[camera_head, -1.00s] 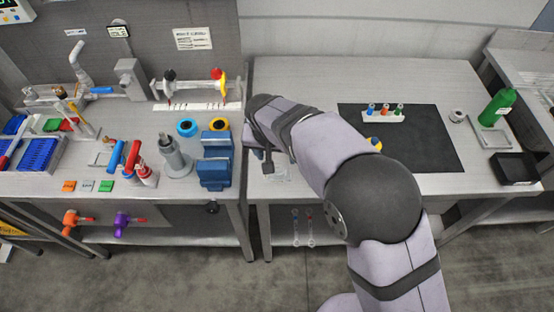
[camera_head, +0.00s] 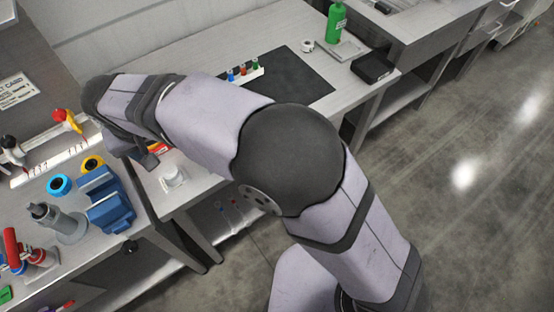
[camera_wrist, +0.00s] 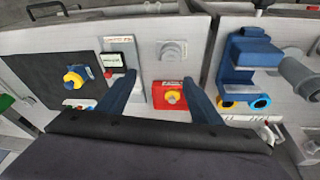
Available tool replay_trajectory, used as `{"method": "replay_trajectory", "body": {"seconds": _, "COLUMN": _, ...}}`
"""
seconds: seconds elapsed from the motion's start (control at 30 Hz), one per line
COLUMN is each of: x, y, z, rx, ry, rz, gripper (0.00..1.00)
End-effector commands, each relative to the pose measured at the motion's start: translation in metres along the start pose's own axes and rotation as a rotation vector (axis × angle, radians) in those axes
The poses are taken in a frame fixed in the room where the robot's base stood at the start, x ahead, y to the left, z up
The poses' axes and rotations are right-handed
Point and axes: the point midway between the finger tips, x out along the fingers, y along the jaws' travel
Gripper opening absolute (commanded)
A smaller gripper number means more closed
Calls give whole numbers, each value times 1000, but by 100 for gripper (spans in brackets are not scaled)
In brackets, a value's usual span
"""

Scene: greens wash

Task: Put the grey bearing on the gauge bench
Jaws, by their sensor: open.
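A small pale grey ring with a dark centre (camera_head: 307,45), which looks like the grey bearing, stands at the far right of the middle bench (camera_head: 205,55). A second grey round piece on a pale square base (camera_head: 173,176) sits near that bench's front edge; it also shows in the wrist view (camera_wrist: 172,49). I cannot tell for sure which bench is the gauge bench. My gripper (camera_wrist: 158,78) is open above the middle bench, with nothing held.
A black mat (camera_head: 305,80) holds a white rack of coloured pieces (camera_head: 248,74). A green bottle (camera_head: 336,24) and black tray (camera_head: 374,67) stand at right. A blue vise (camera_head: 108,200), blue ring (camera_head: 60,185) and yellow ring (camera_head: 92,163) are on the left bench.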

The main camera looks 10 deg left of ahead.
Motion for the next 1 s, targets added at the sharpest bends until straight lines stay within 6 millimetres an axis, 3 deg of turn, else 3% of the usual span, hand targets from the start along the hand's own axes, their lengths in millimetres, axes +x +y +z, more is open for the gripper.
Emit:
{"method": "replay_trajectory", "body": {"seconds": 0.13, "x": 7, "y": 72, "z": -2, "rx": 63, "ry": -38, "rz": 28, "gripper": 60}}
{"method": "replay_trajectory", "body": {"seconds": 0.27, "x": 12, "y": 161, "z": 14, "rx": 144, "ry": -90, "rz": 53, "gripper": 60}}
{"method": "replay_trajectory", "body": {"seconds": 0.4, "x": 14, "y": 254, "z": 58, "rx": 246, "ry": -148, "rz": 66, "gripper": 60}}
{"method": "replay_trajectory", "body": {"seconds": 0.53, "x": 12, "y": 320, "z": 118, "rx": 347, "ry": -199, "rz": 69, "gripper": 60}}
{"method": "replay_trajectory", "body": {"seconds": 0.63, "x": 10, "y": 354, "z": 168, "rx": 423, "ry": -230, "rz": 64, "gripper": 60}}
{"method": "replay_trajectory", "body": {"seconds": 0.8, "x": 7, "y": 379, "z": 238, "rx": 525, "ry": -263, "rz": 52, "gripper": 60}}
{"method": "replay_trajectory", "body": {"seconds": 1.0, "x": 6, "y": 383, "z": 281, "rx": 586, "ry": -281, "rz": 41, "gripper": 60}}
